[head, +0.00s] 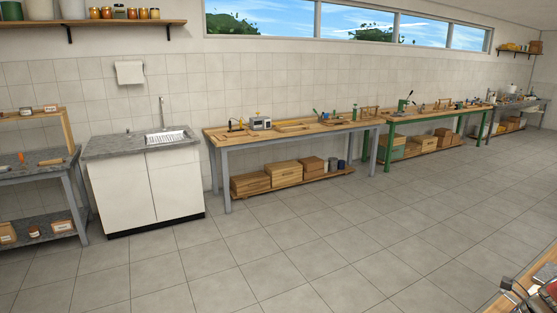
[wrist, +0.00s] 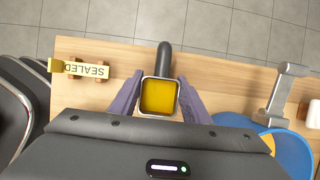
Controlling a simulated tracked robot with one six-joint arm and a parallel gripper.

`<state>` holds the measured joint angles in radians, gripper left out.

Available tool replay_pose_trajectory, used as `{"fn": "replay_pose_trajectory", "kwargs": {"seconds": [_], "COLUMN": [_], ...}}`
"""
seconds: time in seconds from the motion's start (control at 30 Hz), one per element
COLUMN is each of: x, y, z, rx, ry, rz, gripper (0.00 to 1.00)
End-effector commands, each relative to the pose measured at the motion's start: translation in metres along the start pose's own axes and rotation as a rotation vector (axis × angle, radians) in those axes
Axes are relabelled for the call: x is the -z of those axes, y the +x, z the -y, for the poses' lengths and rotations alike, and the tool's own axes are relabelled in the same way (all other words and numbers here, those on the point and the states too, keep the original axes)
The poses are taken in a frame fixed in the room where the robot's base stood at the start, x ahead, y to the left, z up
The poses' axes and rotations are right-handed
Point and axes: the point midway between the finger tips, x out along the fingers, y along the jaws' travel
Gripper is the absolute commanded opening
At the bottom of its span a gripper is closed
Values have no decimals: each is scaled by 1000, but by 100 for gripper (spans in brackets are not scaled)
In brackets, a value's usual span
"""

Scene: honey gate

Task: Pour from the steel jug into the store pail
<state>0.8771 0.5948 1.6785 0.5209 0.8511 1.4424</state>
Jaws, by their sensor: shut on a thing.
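In the wrist view, my gripper (wrist: 159,96) is shut on a square steel-rimmed jug (wrist: 160,79), with one finger on each side. The jug holds golden-amber honey, and a dark handle points away from me at its far side. I look almost straight down into it. To the right, a blue round pail (wrist: 234,120) is partly hidden by my gripper body. Some yellow-orange shows inside the blue rim near the lower right. I cannot tell from its look whether it is the store pail. The head view does not show my gripper clearly.
A grey metal fitting (wrist: 287,88) stands at the right of the wooden bench (wrist: 220,78). A yellow "SEALED" tag (wrist: 86,70) is at the left, near dark rounded vessels (wrist: 20,95). In the head view, a sink cabinet (head: 140,190) and workbenches line the far wall; the tiled floor is clear.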

Motion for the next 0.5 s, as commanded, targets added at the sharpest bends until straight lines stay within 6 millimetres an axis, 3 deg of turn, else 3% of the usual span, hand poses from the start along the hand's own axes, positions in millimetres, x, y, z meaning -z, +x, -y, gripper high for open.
{"fn": "replay_pose_trajectory", "kwargs": {"seconds": [0.5], "x": [-5], "y": [-11], "z": [1], "rx": [3], "ry": [-1], "rz": [0], "gripper": [3]}}
